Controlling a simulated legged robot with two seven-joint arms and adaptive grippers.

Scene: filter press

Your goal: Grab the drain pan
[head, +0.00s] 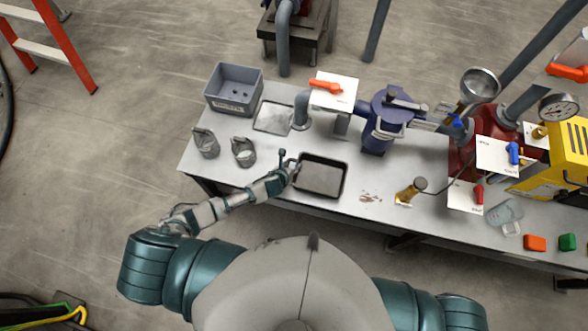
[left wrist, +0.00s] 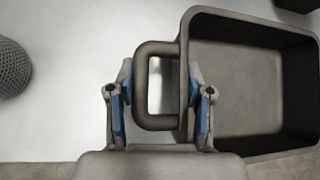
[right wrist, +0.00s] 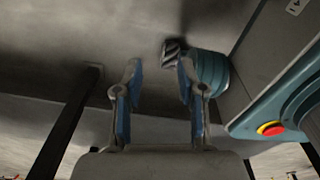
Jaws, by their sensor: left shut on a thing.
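The drain pan (head: 320,176) is a dark, shallow rectangular tray with rounded corners, lying on the grey workbench. In the left wrist view the pan (left wrist: 240,85) shows at the right, with a loop handle (left wrist: 145,122) on its near side. My left gripper (head: 292,168) is at the pan's left side. In its wrist view the left gripper (left wrist: 161,80) has its blue-padded fingers on either side of the handle and is shut on it. My right gripper (right wrist: 159,80) is open and empty in the right wrist view, below bench height; it is not visible in the head view.
Two grey mesh baskets (head: 243,152) stand left of the pan. A grey bin (head: 233,90) is behind them. A blue strainer housing (head: 382,120) and a red pump (head: 468,150) stand to the right.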

